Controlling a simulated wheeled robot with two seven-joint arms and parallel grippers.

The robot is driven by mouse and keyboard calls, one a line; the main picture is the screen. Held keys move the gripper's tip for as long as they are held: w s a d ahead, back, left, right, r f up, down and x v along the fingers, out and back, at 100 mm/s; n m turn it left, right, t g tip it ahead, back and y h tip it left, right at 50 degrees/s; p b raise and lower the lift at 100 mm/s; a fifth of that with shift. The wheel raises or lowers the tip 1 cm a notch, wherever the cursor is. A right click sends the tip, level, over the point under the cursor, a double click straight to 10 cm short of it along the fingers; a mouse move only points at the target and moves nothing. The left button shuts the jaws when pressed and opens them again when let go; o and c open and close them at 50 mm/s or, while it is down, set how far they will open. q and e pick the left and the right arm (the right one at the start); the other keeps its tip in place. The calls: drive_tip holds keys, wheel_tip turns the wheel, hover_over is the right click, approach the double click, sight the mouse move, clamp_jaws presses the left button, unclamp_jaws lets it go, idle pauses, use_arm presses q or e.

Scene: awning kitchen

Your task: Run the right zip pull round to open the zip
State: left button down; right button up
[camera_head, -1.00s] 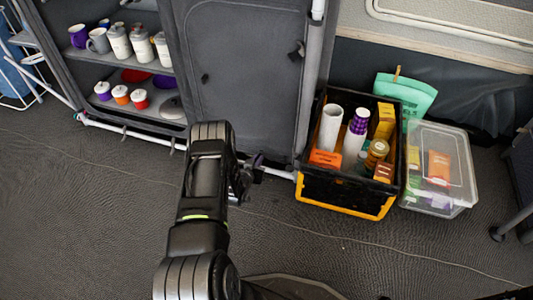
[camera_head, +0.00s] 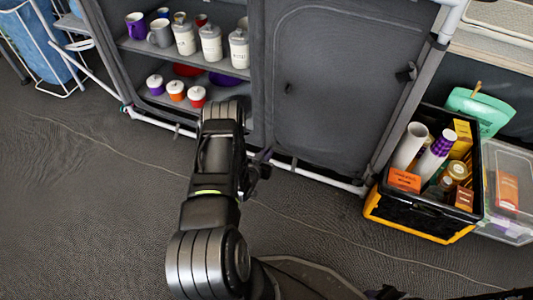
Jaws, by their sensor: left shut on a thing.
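The grey fabric cupboard has a closed right door panel (camera_head: 335,95) with a curved seam. My left gripper (camera_head: 258,170) is at the panel's lower left corner, close to the cupboard's bottom rail. It is shut on what appears to be the right zip pull, which is too small and too covered by the fingers to make out. My left arm reaches up from the bottom of the view and hides part of the cupboard's base. A small dark tab shows on the panel's left side and another dark tab on its right frame. My right gripper is not seen.
Open shelves (camera_head: 150,48) with mugs and lidded jars stand left of the panel. A black and yellow crate (camera_head: 405,215) of packets and rolls stands at the right, beside a clear box (camera_head: 511,225). A white wire rack (camera_head: 60,60) is at the far left. The front floor is clear.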

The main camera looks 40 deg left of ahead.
use_arm(q)
drive_tip(key=shift+s+a, duration=0.15)
drive_tip(key=shift+a, duration=0.15)
drive_tip(key=c, duration=1.5)
unclamp_jaws()
drive_tip(key=shift+d, duration=0.1)
drive_tip(key=p+v, duration=0.3)
drive_tip(key=v, duration=0.4)
drive_tip(key=shift+s, duration=0.35)
drive_tip(key=shift+r, duration=0.1)
